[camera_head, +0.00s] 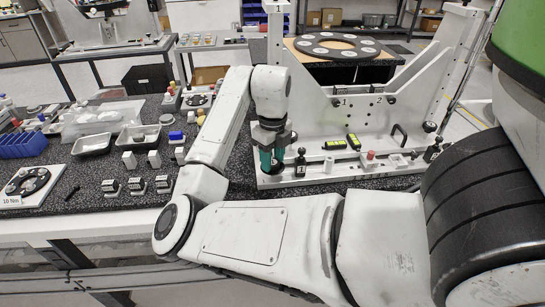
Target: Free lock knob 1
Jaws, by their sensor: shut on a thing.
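My gripper (272,160), with teal fingers, points down at the left end of the white mirror fixture (310,125). It is shut on a small dark thing low at the fixture's base plate, which looks like a knob and is mostly hidden by the fingers. A separate upright black knob (300,161) stands just right of the fingers. The fixture's plate carries printed marks 1 and 2, with a dark round knob (336,101) beside mark 1 and another (391,101) beside mark 2. I cannot tell which knob is lock knob 1.
Yellow-and-black parts (353,141), a red-topped part (370,157) and a black handle (399,135) are on the fixture, right of my gripper. A black ring plate (337,46) lies behind it. White trays (94,144) and small blocks crowd the bench to the left.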

